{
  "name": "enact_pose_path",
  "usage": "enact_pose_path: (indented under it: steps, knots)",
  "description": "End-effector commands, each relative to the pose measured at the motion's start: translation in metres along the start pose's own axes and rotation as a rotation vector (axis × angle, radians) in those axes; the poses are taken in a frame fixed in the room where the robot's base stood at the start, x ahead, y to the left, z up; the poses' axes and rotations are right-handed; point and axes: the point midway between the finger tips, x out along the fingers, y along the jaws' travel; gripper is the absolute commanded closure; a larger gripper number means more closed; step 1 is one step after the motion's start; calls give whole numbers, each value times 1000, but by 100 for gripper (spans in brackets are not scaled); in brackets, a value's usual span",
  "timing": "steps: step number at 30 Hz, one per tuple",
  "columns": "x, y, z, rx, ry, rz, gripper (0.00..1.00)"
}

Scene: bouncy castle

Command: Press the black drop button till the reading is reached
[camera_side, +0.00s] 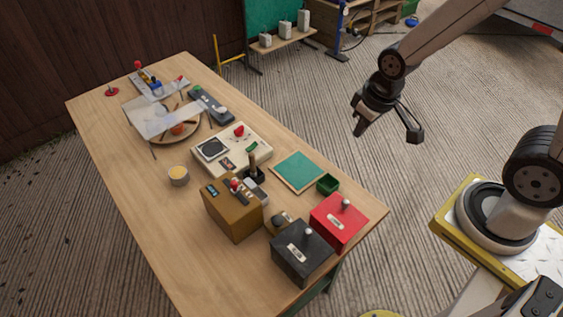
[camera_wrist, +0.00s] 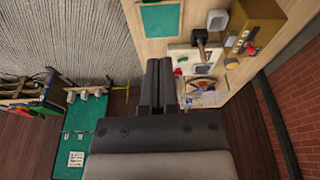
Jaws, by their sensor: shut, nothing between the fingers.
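My gripper (camera_side: 358,132) is shut and empty, raised in the air to the right of the table and touching nothing. In the wrist view its two dark fingers (camera_wrist: 160,62) lie side by side. A cream panel (camera_side: 262,150) on the table carries a dark round dial, a red knob and a green part; it also shows in the wrist view (camera_wrist: 178,52). A brown box (camera_side: 240,222) with a small display and a red knob stands in front of it, also in the wrist view (camera_wrist: 262,22). I cannot tell which part is the black drop button, and no reading is legible.
A black box (camera_side: 302,252) and a red box (camera_side: 338,222), each with a silver knob, stand at the near end of the table (camera_side: 130,185). A green mat (camera_side: 298,170), green bin (camera_side: 327,184), yellow-filled cup (camera_side: 178,176) and dark pendant (camera_side: 211,103) are also there.

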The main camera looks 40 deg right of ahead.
Motion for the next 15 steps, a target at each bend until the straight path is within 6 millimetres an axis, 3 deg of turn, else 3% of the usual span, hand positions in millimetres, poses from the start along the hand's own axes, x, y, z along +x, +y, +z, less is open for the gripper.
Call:
enact_pose_path:
  steps: [15]
  knots:
    - [49,-56,-43,-333,-105,-26,100]
